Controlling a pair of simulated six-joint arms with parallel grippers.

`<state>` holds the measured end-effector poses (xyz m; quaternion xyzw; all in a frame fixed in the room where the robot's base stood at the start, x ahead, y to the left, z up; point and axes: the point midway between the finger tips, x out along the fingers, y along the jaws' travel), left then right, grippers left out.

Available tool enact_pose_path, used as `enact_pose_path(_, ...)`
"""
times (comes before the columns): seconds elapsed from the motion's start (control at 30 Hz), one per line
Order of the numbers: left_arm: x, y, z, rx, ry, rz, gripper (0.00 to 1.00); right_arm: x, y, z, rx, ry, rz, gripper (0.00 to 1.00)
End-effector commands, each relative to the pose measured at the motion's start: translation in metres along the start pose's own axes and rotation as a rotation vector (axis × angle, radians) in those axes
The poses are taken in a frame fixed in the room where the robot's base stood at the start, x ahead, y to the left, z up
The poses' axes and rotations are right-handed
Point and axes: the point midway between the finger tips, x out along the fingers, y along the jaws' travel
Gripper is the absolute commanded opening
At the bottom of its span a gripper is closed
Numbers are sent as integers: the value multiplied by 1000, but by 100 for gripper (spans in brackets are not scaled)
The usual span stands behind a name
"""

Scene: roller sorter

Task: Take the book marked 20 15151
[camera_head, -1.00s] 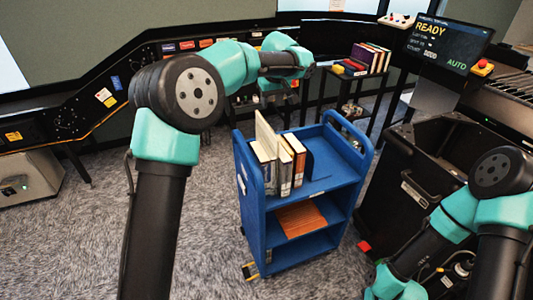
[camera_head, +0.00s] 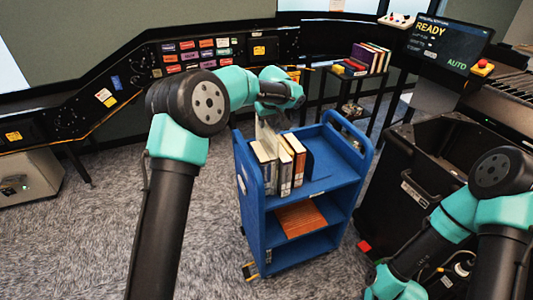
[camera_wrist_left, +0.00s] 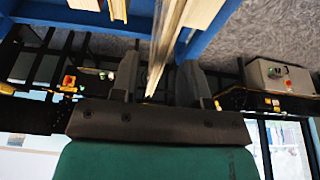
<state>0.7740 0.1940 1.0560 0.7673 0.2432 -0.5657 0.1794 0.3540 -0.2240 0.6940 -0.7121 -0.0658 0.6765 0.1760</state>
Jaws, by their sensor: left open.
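Several books stand in a row on the top shelf of the blue cart (camera_head: 252,205) in the head view. They include a pale, taller book (camera_head: 268,137), a white-spined book (camera_head: 285,172) and an orange-and-white one (camera_head: 299,160). The marks on the spines are too small to read. My left gripper (camera_wrist_left: 160,80) is open, with its fingers on either side of a pale book's edge (camera_wrist_left: 167,45) in the left wrist view. I cannot tell whether either finger touches it. In the head view my wrist is just above the tall book and partly hides it. My right gripper is out of view.
An orange-brown item (camera_head: 302,218) lies on the cart's lower shelf. Another small stand holds more books (camera_head: 373,58) behind. A black bin (camera_head: 400,170) stands close to the cart's right side. Grey carpet (camera_head: 80,235) is free at the left.

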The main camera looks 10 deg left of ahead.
Motion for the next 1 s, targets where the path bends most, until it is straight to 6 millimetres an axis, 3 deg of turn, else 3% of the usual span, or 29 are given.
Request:
enact_pose_path(0.17, 7, 0, 0, 1, -1, -1, 42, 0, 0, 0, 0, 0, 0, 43)
enact_pose_path(0.5, 48, 0, -1, 1, -2, 0, 42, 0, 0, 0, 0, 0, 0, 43)
enact_pose_path(1.0, 52, 0, -2, 1, 0, 1, 42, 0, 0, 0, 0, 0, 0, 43)
